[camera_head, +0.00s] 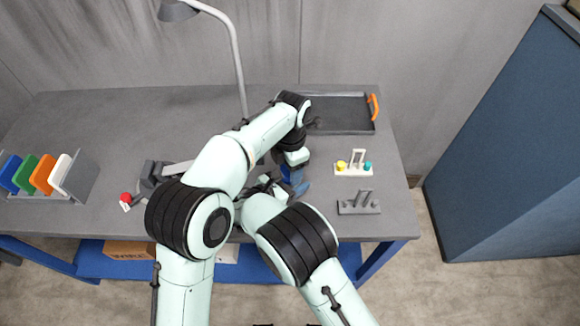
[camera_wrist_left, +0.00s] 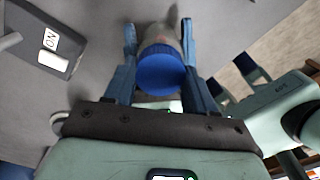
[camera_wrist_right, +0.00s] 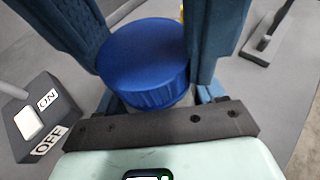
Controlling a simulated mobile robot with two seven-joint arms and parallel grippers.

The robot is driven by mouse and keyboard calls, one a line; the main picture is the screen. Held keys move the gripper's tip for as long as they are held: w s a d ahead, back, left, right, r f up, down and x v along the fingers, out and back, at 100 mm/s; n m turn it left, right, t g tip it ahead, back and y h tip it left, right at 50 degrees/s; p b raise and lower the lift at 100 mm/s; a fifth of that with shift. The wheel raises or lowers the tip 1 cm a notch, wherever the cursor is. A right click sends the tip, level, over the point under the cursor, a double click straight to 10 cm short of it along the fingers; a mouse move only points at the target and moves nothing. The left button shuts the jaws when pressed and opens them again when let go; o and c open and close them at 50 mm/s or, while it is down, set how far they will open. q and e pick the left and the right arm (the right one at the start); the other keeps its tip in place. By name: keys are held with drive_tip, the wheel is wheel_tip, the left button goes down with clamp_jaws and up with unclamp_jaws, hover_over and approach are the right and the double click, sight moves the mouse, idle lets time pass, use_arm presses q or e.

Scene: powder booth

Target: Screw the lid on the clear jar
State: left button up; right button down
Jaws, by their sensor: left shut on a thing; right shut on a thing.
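The blue lid (camera_wrist_right: 145,60) sits at the top of the clear jar (camera_wrist_left: 162,38), top face showing in both wrist views. My left gripper (camera_wrist_left: 159,45) comes down from above, shut on the lid, with a blue finger on either side. My right gripper (camera_wrist_right: 158,95) reaches in from the side, shut on the jar below the lid. The jar is mostly hidden by the lid and fingers, and in the head view my arms cover most of it. I cannot tell how far the lid is turned down.
A switch box marked ON and OFF (camera_wrist_right: 38,118) stands close on the left. A dark tray (camera_head: 340,119) with orange handles is at the back right. Fixtures with small knobs (camera_head: 353,169) stand at right; a rack of coloured plates (camera_head: 40,174) stands at far left. A lamp (camera_head: 240,65) rises behind.

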use_arm(q)
drive_tip(key=o, duration=1.2)
drive_tip(key=shift+c, duration=0.2)
drive_tip(key=shift+r, duration=0.1)
drive_tip(key=shift+r, duration=2.2)
drive_tip(key=shift+c, duration=0.4)
wheel_tip(320, 180, up, 4)
drive_tip(key=n, duration=0.3)
drive_tip(key=shift+f, duration=0.25)
drive_tip(key=shift+f, duration=0.1)
